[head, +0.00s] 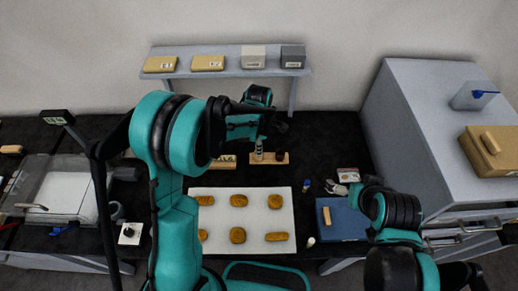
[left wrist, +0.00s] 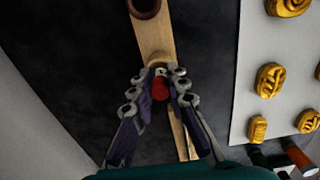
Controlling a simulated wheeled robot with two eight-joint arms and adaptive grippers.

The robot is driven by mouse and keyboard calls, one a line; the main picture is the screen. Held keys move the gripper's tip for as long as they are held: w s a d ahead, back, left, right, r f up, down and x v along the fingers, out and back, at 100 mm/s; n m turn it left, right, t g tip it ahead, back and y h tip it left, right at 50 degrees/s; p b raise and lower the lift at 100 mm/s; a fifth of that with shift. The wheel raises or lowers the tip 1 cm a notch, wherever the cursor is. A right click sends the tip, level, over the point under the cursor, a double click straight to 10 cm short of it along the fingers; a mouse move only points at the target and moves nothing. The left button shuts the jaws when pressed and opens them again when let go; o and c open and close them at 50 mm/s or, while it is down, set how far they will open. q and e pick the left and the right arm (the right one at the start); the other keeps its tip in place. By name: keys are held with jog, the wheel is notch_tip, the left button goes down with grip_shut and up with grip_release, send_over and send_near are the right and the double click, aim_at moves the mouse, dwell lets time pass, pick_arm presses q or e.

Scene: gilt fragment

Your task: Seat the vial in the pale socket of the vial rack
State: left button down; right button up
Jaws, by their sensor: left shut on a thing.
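The vial rack (head: 284,160) is a small wooden strip behind the white sheet, with a dark socket on its right part. In the left wrist view the rack (left wrist: 152,40) runs up the middle, with a dark reddish-brown socket (left wrist: 145,7) near the top edge. My left gripper (head: 262,137) is above the rack's left part. In the left wrist view its fingers (left wrist: 158,92) are shut on the vial (left wrist: 160,88), whose red end faces the camera. In the head view the vial (head: 259,149) looks upright over the rack.
A white sheet (head: 262,196) with several golden-brown pieces lies in front of the rack. A label block (head: 224,162) stands to the rack's left. A shelf (head: 230,73) with several boxes stands behind.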

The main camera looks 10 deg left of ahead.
pick_arm(q)
jog(key=shift+f, duration=0.1)
jog(key=shift+f, duration=0.15)
jog(key=c, duration=1.5)
grip_release()
